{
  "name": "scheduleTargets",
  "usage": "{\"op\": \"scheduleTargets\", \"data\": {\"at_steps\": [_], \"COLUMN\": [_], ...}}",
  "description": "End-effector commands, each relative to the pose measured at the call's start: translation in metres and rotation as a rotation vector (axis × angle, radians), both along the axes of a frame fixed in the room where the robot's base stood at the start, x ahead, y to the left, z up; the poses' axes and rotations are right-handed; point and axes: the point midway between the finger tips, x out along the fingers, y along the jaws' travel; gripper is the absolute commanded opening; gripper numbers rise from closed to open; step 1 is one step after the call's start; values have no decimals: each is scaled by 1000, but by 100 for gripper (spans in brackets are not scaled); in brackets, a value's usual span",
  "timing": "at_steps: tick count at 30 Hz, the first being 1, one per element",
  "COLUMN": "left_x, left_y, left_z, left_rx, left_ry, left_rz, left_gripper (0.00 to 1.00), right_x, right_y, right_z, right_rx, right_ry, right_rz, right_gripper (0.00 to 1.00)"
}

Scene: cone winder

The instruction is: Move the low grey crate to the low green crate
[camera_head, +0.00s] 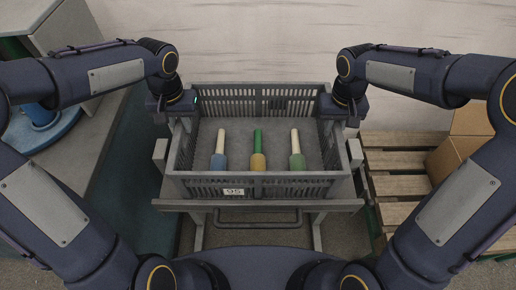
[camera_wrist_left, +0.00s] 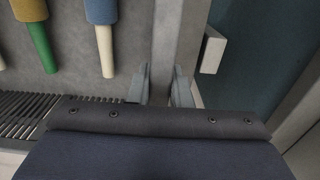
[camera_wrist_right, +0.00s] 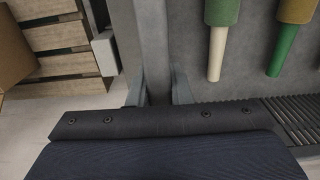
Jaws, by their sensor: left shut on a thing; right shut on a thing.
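The low grey crate (camera_head: 262,188) with slatted walls sits in front of me on a grey stand or cart. It holds three cones with yarn: one blue (camera_head: 219,160), one yellow on a green core (camera_head: 258,160), one green (camera_head: 296,160). My left gripper (camera_head: 184,110) is shut on the crate's left wall; its fingers straddle the rim in the left wrist view (camera_wrist_left: 160,88). My right gripper (camera_head: 340,110) is shut on the right wall, also seen in the right wrist view (camera_wrist_right: 158,88). I cannot make out a low green crate.
A wooden pallet (camera_head: 402,186) with a cardboard box (camera_head: 455,152) stands at the right. A grey machine or bench (camera_head: 75,150) with a blue round part (camera_head: 42,128) is at the left. The grey stand (camera_head: 262,206) has a front handle. A pale wall is behind.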

Motion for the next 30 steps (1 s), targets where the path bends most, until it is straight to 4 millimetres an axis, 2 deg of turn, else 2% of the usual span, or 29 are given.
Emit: {"op": "scheduleTargets", "data": {"at_steps": [8,21,30], "left_x": [1,0,0], "left_y": [0,0,0], "left_z": [8,48,51], "left_rx": [0,0,0], "left_ry": [-3,-2,-2], "left_rz": [0,0,0], "left_gripper": [0,0,0], "right_x": [1,1,1], "right_y": [0,0,0], "right_z": [8,48,51], "right_rx": [1,0,0], "right_ry": [-3,-3,-3], "right_rz": [0,0,0], "right_gripper": [0,0,0]}}
